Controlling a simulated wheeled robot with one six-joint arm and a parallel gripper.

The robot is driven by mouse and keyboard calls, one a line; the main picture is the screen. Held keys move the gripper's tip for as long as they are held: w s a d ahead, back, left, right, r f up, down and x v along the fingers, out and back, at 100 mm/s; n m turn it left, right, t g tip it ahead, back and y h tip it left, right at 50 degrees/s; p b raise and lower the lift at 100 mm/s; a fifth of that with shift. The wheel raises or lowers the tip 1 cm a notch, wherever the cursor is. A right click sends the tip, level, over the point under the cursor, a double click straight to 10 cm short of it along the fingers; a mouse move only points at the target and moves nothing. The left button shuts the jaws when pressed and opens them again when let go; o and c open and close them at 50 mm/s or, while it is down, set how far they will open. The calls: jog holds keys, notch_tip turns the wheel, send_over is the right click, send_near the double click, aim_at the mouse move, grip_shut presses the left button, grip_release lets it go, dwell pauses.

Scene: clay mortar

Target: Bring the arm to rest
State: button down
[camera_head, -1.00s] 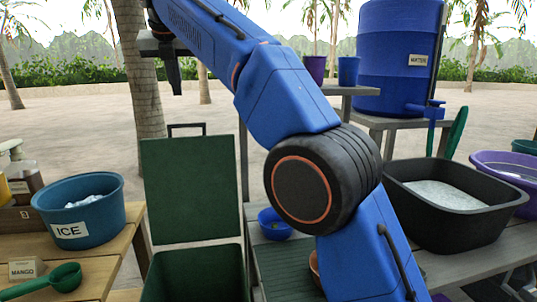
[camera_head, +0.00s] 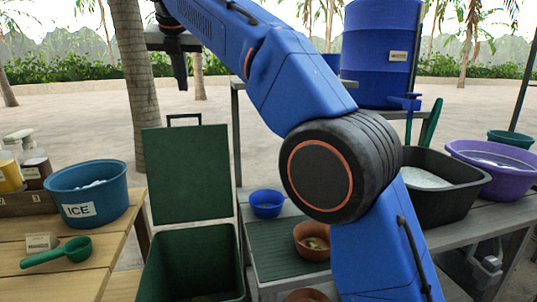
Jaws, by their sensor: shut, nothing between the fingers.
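My blue arm rises from the lower right and bends at a large black joint with an orange ring. From there it reaches up to the top left. My gripper (camera_head: 182,82) hangs pointing down at the arm's far end, above and behind the open green bin's lid. Its dark fingers look closed, with nothing seen between them. It is in free air, apart from everything on the tables.
A green bin (camera_head: 190,262) stands open below. At left are an ICE tub (camera_head: 112,207) and a green scoop (camera_head: 62,254). A blue bowl (camera_head: 267,203), a clay bowl (camera_head: 312,241), a black basin (camera_head: 440,208), a purple tub (camera_head: 492,176) and a blue water barrel (camera_head: 376,60) stand near my arm.

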jog(key=s+d+f+m, duration=0.35)
jog(key=d+m, duration=0.25)
jog(key=d, duration=0.6)
jog(key=s+d+f+m+h, duration=0.1)
jog(key=s+d+f+m, duration=0.25)
jog(key=d+m, duration=0.6)
jog(key=s+d+f+m, duration=0.3)
jog(key=d+f, duration=0.2)
jog(key=d, duration=1)
jog(key=s+d+f+m, duration=0.5)
jog(key=s+f, duration=0.3)
jog(key=f, duration=0.2)
jog(key=s+d+f+m+g, duration=0.1)
jog(key=s+d+f+m, duration=0.4)
jog(key=s+f+m, duration=0.2)
jog(key=s+d+f+m, duration=0.5)
jog(key=s+f+m, duration=0.1)
jog(key=s+f, duration=0.5)
jog(key=shift+d+f+m, duration=0.35)
jog(key=shift+d+f, duration=0.05)
jog(key=shift+f, duration=0.55)
